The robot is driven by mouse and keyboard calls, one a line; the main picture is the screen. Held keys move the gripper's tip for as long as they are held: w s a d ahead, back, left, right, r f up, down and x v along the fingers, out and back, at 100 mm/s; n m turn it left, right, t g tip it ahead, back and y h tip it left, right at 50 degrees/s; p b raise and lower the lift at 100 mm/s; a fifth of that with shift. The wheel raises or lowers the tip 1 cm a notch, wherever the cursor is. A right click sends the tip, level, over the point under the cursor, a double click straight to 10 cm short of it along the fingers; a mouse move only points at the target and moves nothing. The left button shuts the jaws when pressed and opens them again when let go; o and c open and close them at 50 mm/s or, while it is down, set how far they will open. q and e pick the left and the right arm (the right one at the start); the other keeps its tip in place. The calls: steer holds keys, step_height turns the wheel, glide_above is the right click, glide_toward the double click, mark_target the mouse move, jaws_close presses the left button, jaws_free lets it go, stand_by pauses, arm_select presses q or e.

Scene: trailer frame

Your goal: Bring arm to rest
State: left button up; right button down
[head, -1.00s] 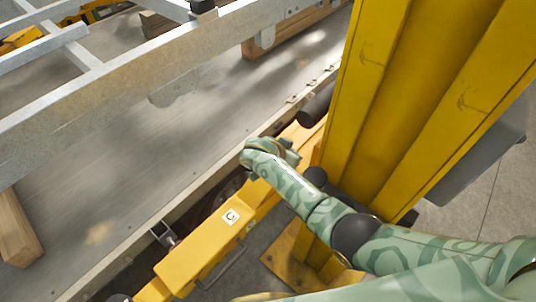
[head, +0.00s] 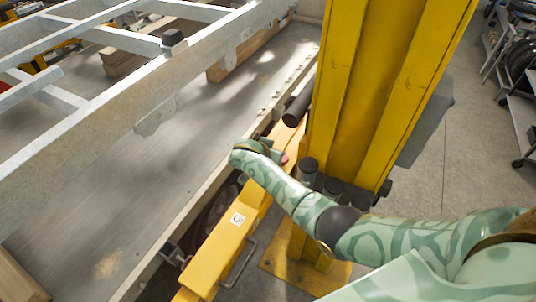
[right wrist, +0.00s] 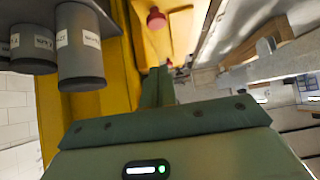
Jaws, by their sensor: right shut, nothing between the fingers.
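My right arm (head: 290,197), patterned in pale green, comes in from the right in the head view. It reaches along the yellow post, and its wrist bends near the yellow beam. In the right wrist view my right gripper (right wrist: 157,72) has its two green fingers together with nothing between them. The fingertips point toward a red knob (right wrist: 156,19) on yellow metal and look apart from it, though the exact gap is hard to tell. In the head view the fingers are mostly hidden by the wrist. My left gripper is not in view.
A yellow post (head: 378,90) stands close beside my right arm. Grey labelled cylinders (right wrist: 80,45) hang near the gripper. A yellow beam (head: 222,254) runs below. A galvanized trailer frame (head: 140,95) lies left, on a grey platform (head: 135,215). Open floor (head: 442,165) and shelving (head: 515,95) are right.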

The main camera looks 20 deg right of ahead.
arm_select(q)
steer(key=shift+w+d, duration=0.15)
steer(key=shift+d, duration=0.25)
arm_select(e)
steer(key=shift+d, duration=0.1)
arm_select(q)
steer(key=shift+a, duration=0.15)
